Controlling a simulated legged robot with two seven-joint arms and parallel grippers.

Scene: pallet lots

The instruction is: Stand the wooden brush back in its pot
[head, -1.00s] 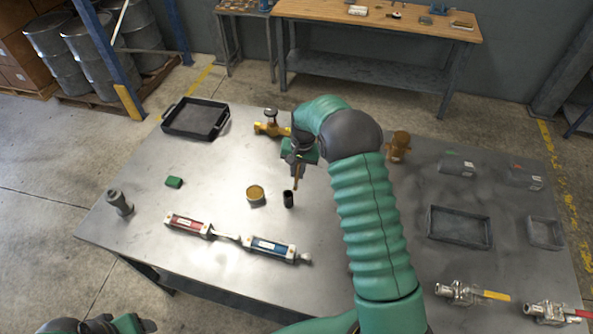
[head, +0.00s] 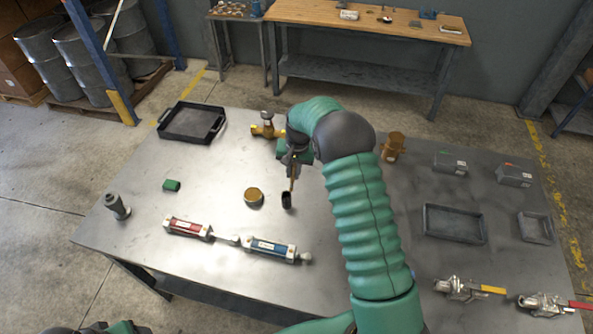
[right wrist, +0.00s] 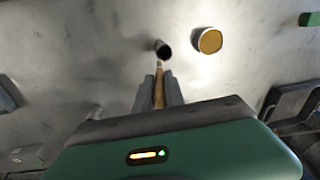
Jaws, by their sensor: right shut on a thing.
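The wooden brush (head: 293,172) is held in my right gripper (head: 293,157), its thin handle pointing down. The pot (head: 287,201) is a small black open cylinder standing upright on the metal table, just below the brush. In the right wrist view, the fingers (right wrist: 158,90) are shut on the brush (right wrist: 159,87), and its tip shows close to the rim of the pot (right wrist: 163,48). I cannot tell whether the tip is over the mouth or touching the rim. Part of my left gripper (head: 122,328) shows at the bottom left edge; its fingers are not clear.
A round tin (head: 253,196) stands just left of the pot. Red (head: 187,228) and blue (head: 270,248) cylinders lie in front. A brass valve (head: 266,126) stands behind, with a black tray (head: 190,122) at back left. The table's left middle is mostly clear.

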